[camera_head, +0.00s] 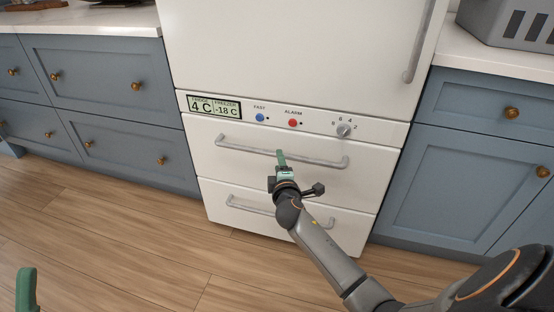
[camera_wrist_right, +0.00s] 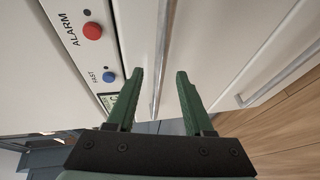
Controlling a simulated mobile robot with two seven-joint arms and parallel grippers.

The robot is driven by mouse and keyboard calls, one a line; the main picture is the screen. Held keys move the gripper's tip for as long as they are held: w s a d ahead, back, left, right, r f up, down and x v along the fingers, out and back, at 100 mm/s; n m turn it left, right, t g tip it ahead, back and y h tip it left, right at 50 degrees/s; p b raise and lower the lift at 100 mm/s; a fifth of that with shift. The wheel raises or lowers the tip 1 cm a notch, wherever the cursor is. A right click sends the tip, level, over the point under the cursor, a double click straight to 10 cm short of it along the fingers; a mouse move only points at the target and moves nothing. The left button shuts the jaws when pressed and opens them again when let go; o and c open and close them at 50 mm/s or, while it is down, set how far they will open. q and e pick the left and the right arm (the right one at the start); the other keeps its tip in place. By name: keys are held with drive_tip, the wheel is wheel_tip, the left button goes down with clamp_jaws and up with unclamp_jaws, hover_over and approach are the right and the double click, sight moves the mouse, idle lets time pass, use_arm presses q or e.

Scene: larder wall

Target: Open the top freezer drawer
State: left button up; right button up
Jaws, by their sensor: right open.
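The top freezer drawer (camera_head: 235,155) is a white front below the control panel, flush with the fridge body. Its grey bar handle (camera_head: 318,161) runs across it and shows in the right wrist view (camera_wrist_right: 162,40) as a long bar. My right gripper (camera_head: 281,158) is in front of this handle, its green fingers open. In the right wrist view the bar lies between the two fingers (camera_wrist_right: 160,74), with a gap on each side. A green finger of my left gripper (camera_head: 26,290) shows at the lower left; its opening cannot be made out.
The lower drawer (camera_head: 225,213) with its own handle (camera_head: 245,207) is below, partly hidden by my right arm. The panel above has a blue button (camera_head: 260,117), a red button (camera_head: 292,123) and a dial (camera_head: 344,130). Blue cabinets flank the fridge; the wooden floor in front is clear.

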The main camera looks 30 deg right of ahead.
drive_tip(key=b+x, duration=0.1)
drive_tip(key=x, duration=0.4)
drive_tip(key=shift+w+d+b, duration=0.15)
drive_tip(key=shift+w+b, duration=0.15)
drive_tip(key=shift+b, duration=0.1)
clamp_jaws()
idle(1.1)
